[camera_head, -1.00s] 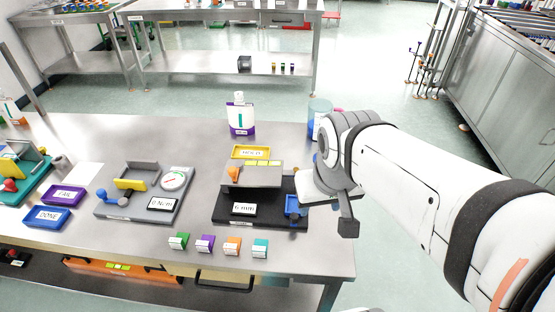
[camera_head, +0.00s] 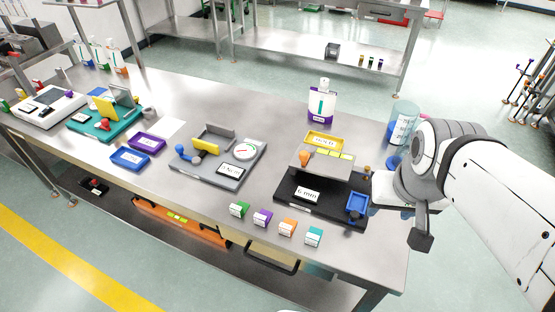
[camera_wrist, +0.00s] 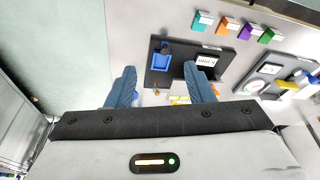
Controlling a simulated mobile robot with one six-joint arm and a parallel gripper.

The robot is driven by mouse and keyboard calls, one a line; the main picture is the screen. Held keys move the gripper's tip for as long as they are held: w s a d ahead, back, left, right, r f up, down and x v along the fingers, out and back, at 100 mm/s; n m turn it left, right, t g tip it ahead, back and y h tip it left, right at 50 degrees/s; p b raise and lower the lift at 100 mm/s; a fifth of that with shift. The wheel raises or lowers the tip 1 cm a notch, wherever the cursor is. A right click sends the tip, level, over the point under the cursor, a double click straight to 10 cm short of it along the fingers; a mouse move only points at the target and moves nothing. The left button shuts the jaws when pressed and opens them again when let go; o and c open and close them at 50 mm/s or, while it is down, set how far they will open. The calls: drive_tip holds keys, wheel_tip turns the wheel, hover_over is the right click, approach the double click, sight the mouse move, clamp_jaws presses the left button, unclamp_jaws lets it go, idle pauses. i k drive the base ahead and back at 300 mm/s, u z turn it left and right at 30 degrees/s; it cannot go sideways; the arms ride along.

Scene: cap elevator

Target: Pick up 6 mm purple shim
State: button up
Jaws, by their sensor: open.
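A small purple block with a white label (camera_head: 262,217) stands in a row near the table's front edge, between a green block (camera_head: 239,210) and an orange block (camera_head: 287,227); a teal block (camera_head: 313,237) ends the row. The labels are too small to read. The purple block also shows in the wrist view (camera_wrist: 246,30) at the top right, between orange and green. My gripper (camera_wrist: 160,70) is open and empty, its two blue fingers apart. It is away from the purple block, near the table's right end in the head view, where its fingertips are hard to make out.
A grey gauge fixture (camera_head: 190,172) is to the left. A purple-labelled bottle (camera_head: 322,103) and a clear cylinder (camera_head: 402,124) stand behind. The front edge is close.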

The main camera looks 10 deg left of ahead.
sight(262, 219)
drive_tip(key=u, duration=0.05)
drive_tip(key=k, duration=0.5)
drive_tip(key=z, duration=2.35)
drive_tip(key=k, duration=1.45)
drive_tip(key=u, duration=2.35)
drive_tip(key=i, duration=0.55)
drive_tip(key=z, duration=0.1)
